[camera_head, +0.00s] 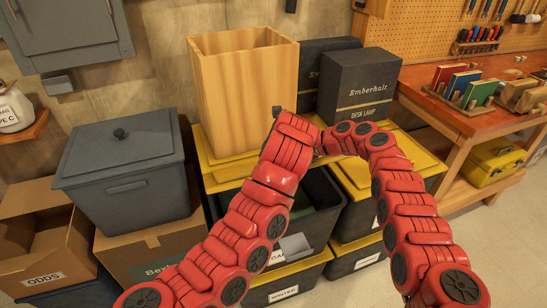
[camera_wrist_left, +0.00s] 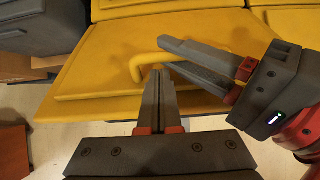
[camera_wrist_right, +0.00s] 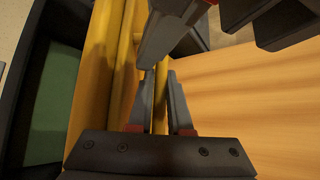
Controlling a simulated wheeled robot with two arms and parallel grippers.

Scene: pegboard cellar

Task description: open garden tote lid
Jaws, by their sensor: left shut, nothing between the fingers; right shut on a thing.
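The garden tote (camera_head: 289,252) is a dark bin with a partly hidden "GA…" label. Its dark interior and something green (camera_wrist_right: 52,110) inside show, so its yellow lid (camera_head: 225,172) stands at least partly raised. The lid also shows in the left wrist view (camera_wrist_left: 90,75), with a raised yellow handle (camera_wrist_left: 138,68). My right gripper (camera_wrist_right: 160,78) is shut on a yellow bar of the lid, apparently the handle. My left gripper (camera_wrist_left: 157,72) is shut and empty, its tips close to the handle. In the head view my arms hide both fingertips.
A tall wooden box (camera_head: 240,90) stands close behind the lid. Dark desk lamp boxes (camera_head: 360,85) stand to its right. A grey lidded bin (camera_head: 125,165) is on the left, and another yellow-lidded tote (camera_head: 362,180) is on the right. A workbench (camera_head: 470,118) is farther right.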

